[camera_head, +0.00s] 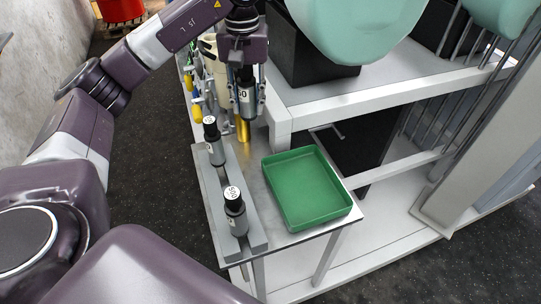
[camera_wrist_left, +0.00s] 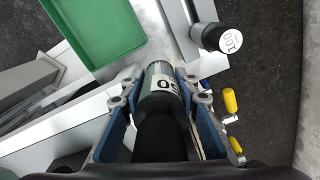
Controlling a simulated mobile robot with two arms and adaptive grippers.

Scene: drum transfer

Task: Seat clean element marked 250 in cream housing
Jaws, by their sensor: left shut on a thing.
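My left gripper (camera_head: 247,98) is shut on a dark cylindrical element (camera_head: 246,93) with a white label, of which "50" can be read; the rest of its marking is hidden. In the left wrist view the held element (camera_wrist_left: 161,82) lies between both fingers. In the head view it hangs upright above or in front of a brass-coloured cylinder (camera_head: 243,131); I cannot tell whether they touch. The cream housing (camera_head: 214,66) stands behind, partly hidden by my gripper. My right gripper is not in view.
A grey rack (camera_head: 257,232) holds two black-capped elements, a nearer one (camera_head: 235,212) and a farther one (camera_head: 213,141). A green tray (camera_head: 309,222) lies empty on the right. Yellow- and blue-handled fittings (camera_head: 197,112) stand at the table's left edge. A white frame rises at right.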

